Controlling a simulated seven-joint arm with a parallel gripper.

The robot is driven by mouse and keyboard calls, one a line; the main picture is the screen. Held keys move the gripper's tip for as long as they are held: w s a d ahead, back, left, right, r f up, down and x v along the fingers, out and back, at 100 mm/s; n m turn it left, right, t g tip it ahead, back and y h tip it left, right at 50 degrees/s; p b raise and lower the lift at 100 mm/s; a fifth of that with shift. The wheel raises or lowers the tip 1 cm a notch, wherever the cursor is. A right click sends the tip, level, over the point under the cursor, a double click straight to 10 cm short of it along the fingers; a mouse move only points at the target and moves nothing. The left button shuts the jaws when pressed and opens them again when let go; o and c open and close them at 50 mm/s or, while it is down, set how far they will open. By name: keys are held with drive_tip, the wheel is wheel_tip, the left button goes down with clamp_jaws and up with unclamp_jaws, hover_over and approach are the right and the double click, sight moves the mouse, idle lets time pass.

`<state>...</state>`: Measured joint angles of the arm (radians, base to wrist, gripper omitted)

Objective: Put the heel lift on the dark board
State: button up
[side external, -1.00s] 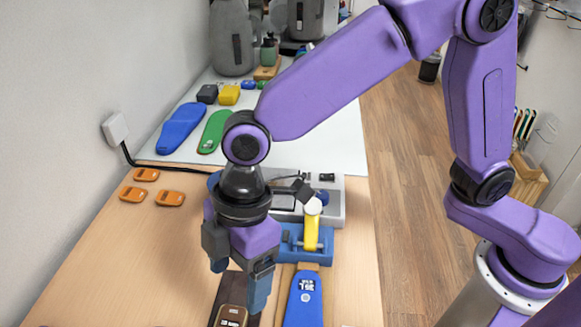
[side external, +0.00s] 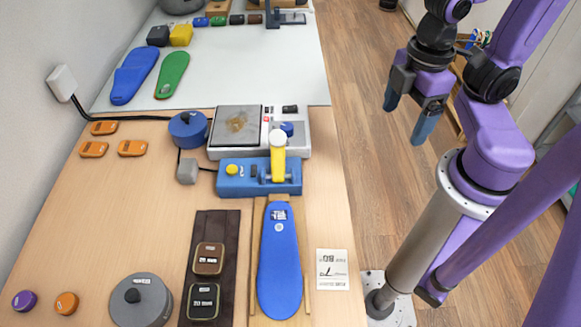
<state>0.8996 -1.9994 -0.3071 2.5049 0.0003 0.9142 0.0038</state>
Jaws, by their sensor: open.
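A dark brown board (side external: 219,225) lies on the wooden table, left of the blue insole (side external: 279,265). Two rounded pieces with printed labels lie flat on it: a brown one (side external: 208,259) and a dark one with an olive rim (side external: 203,301) nearer the front. The brown one appears to be the heel lift; I cannot read the labels surely. My gripper (side external: 405,126) is open and empty, its blue fingers apart, up at the right beyond the table's edge and far from the board.
A blue clamp block with a yellow lever (side external: 278,160) and a grey device (side external: 235,126) stand behind the board. A round grey weight (side external: 141,300) is at front left. Several orange pieces (side external: 93,149) lie at left. The table's left middle is clear.

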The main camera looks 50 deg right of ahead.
drive_tip(key=shift+a, duration=0.1)
drive_tip(key=w+a+r+m+y, duration=0.1)
drive_tip(key=w+a+m, duration=0.25)
drive_tip(key=a, duration=0.45)
drive_tip(key=w+a+m+g, duration=0.1)
drive_tip(key=w+a+m, duration=0.3)
drive_tip(key=a, duration=0.5)
drive_tip(key=w+a+r+m+y, duration=0.1)
drive_tip(key=w+a+m, duration=0.1)
drive_tip(key=a+m, duration=0.45)
drive_tip(key=a+f+m+g+y, duration=0.15)
drive_tip(key=a+m, duration=0.45)
drive_tip(key=a, duration=0.8)
drive_tip(key=a+f+m+t, duration=0.15)
drive_tip(key=a+m, duration=0.45)
drive_tip(key=a, duration=0.8)
drive_tip(key=shift+g, duration=0.4)
drive_tip(key=x, duration=1.8)
drive_tip(key=shift+s+a, duration=0.2)
drive_tip(key=shift+s, duration=0.15)
